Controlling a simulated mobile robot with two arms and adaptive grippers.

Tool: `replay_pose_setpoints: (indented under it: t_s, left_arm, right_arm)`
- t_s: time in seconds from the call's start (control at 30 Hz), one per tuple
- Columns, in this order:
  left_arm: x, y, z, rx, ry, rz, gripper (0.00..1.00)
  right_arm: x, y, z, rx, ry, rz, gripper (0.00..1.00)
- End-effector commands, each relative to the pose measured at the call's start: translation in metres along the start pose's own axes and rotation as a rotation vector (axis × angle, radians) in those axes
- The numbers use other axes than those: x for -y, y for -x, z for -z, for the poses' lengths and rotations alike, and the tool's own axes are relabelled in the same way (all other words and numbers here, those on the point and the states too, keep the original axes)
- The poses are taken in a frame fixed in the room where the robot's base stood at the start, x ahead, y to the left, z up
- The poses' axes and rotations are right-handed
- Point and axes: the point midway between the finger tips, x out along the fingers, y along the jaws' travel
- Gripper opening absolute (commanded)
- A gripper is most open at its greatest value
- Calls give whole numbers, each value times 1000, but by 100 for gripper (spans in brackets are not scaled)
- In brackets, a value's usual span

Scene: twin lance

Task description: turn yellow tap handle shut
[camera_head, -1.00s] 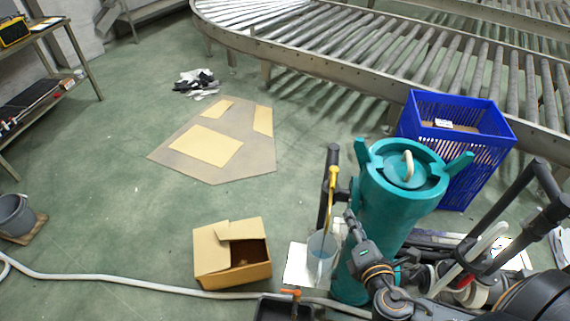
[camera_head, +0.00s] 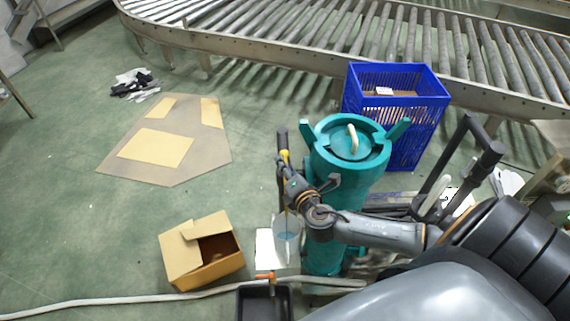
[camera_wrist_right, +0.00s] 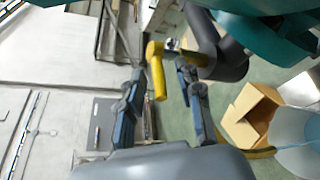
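The yellow tap handle (camera_wrist_right: 157,72) is on a dark pipe fitting (camera_wrist_right: 222,58) in the right wrist view. It lies between the spread fingertips of my right gripper (camera_wrist_right: 160,76), with gaps visible on both sides. In the head view only a bit of the yellow handle (camera_head: 285,155) shows, beside the teal tank. My right gripper (camera_head: 283,168) reaches it from the right and partly hides it. The dark upright pipe (camera_head: 282,139) stands behind. My left gripper is not in view.
A teal tank (camera_head: 336,185) stands close by, under my right arm. A clear bucket (camera_head: 288,235) is below the tap. A cardboard box (camera_head: 195,262), a black bin (camera_head: 245,303) and a blue crate (camera_head: 408,120) stand around.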

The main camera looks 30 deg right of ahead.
Motion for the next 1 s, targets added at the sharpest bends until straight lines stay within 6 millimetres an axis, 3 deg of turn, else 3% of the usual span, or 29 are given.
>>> replay_pose_setpoints:
  t_s: [0.37,0.53,1.0]
  left_arm:
    - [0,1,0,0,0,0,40]
    - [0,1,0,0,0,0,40]
    - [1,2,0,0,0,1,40]
  right_arm:
    - [0,-5,0,-1,0,0,33]
    - [0,-5,0,-1,0,0,0]
    - [-2,-6,2,50,-17,32,0]
